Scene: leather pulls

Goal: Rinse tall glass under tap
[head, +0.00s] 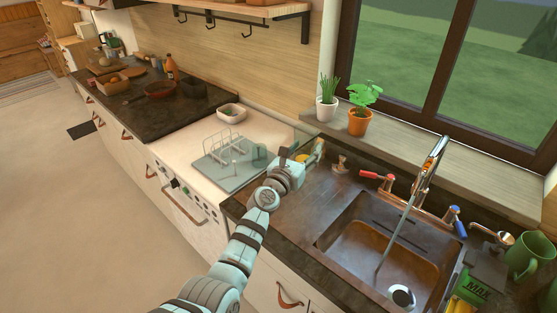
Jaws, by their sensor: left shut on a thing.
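My left gripper (312,155) is at the back left of the dark sink counter, left of the sink. It is shut on what looks like the tall glass (303,137), a faint see-through shape mostly hidden behind the gripper. The metal tap (436,158) stands behind the sink (366,257), and a thin stream of water runs from it down into the basin. The tap has a red handle (376,177) on its left and a blue handle (454,215) on its right. The gripper is well left of the stream. My right gripper is out of view.
A drying mat with a wire rack (222,145) and a greenish cup (259,152) lies left of the gripper. Two potted plants (358,124) stand on the sill. A green mug (525,256) and a yellow-green packet (467,290) are right of the sink. A round black-and-white thing (402,297) is in the basin.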

